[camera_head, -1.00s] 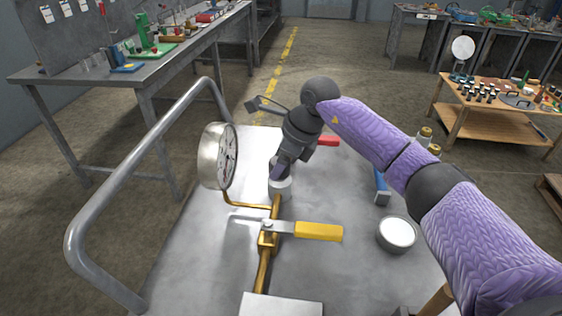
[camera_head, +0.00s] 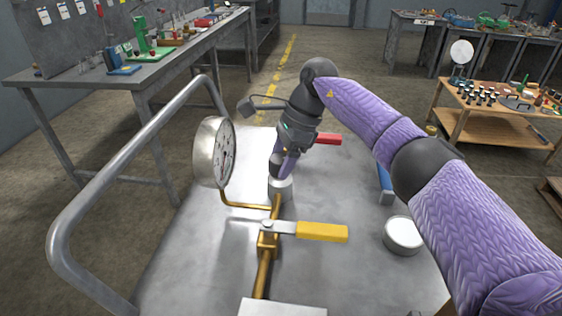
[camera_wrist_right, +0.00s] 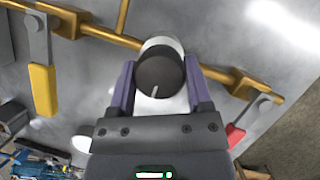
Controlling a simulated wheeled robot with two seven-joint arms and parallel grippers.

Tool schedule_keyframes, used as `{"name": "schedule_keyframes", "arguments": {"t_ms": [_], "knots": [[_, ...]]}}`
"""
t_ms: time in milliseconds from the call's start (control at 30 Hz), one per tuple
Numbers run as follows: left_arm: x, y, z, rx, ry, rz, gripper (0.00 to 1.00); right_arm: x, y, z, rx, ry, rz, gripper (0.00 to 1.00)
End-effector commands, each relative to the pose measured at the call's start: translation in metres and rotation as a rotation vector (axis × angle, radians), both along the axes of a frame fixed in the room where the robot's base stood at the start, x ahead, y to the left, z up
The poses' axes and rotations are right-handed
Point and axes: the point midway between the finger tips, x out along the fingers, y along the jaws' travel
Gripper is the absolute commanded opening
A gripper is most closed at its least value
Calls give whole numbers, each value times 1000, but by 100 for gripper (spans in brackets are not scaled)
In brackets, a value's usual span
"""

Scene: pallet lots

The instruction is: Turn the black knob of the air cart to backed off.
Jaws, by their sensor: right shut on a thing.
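The air cart (camera_head: 190,265) has a grey metal top with brass piping. The black knob (camera_wrist_right: 158,70) sits on a pale round body (camera_head: 281,187) on the pipe. Its white pointer line points down and slightly left in the right wrist view. My right gripper (camera_wrist_right: 161,85) is shut on the knob, one purple finger on each side. In the head view my right gripper (camera_head: 280,172) comes down onto the knob from above and hides most of it. My left gripper is out of view.
A round gauge (camera_head: 215,153) stands left of the knob. A yellow lever (camera_head: 321,232) is nearer and a red lever (camera_head: 327,138) farther. A grey rail (camera_head: 110,178) runs along the left. A round tin (camera_head: 402,234) and a blue-handled item (camera_head: 384,180) lie right.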

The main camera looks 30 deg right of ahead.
Motion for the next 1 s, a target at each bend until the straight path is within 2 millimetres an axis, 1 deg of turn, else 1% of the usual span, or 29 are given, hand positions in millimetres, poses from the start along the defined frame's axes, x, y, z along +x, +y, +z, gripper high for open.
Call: {"name": "schedule_keyframes", "arguments": {"t_ms": [233,533,567,600,700,933,1000], "knots": [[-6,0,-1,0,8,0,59,0,0,1,0,-1,24,5],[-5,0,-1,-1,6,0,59,0,0,1,0,-3,25,5],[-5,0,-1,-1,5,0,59,0,0,1,0,-3,25,70],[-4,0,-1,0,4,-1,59,0,0,1,0,-3,25,79],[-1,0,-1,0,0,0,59,0,0,1,0,-1,24,99],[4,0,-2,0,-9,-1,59,0,0,0,0,0,24,99],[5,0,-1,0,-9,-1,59,0,-1,4,0,-2,23,99]]}}
